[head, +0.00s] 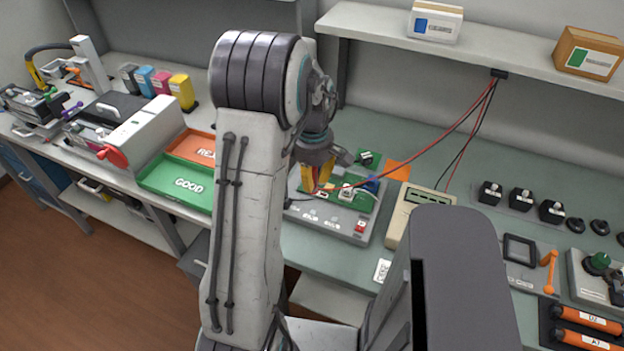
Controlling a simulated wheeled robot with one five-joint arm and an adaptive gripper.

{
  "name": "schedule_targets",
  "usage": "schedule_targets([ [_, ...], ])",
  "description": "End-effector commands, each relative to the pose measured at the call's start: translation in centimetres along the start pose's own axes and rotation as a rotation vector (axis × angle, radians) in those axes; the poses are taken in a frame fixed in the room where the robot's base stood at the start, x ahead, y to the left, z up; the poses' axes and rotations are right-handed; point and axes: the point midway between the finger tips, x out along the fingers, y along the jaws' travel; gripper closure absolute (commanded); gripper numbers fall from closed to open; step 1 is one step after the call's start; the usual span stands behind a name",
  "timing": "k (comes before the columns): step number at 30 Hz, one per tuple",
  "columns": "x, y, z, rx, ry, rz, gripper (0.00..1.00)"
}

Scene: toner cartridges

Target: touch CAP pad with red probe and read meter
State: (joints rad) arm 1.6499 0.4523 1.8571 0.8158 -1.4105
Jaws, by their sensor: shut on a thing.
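My gripper (319,175) hangs over the grey test fixture (335,222), partly hidden by my own arm. Its yellow fingertips point down at the fixture's green board (359,201). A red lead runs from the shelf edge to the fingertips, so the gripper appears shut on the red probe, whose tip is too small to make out. A beige meter (414,214) stands right of the fixture; its display is too small to read. The CAP pad cannot be told apart, and I cannot tell whether the probe touches a pad.
Green GOOD (165,178) and orange (193,146) trays lie to the left, with colour cartridges (182,92) behind. A shelf (480,47) with boxes hangs above. Black knobs (520,200) and orange toner tubes (590,320) are at right. A tilted orange card (397,170) is behind the fixture.

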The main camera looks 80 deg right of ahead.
Motion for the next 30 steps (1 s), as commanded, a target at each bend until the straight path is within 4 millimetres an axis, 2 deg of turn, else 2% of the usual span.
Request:
schedule_targets([
  [8,1.4,-0.1,0.0,0.005,0.000,-0.001,1.00],
  [21,4.9,-0.1,0.0,0.004,0.000,-0.001,1.00],
  [30,5.8,-0.1,0.0,0.004,0.000,0.000,1.00],
])
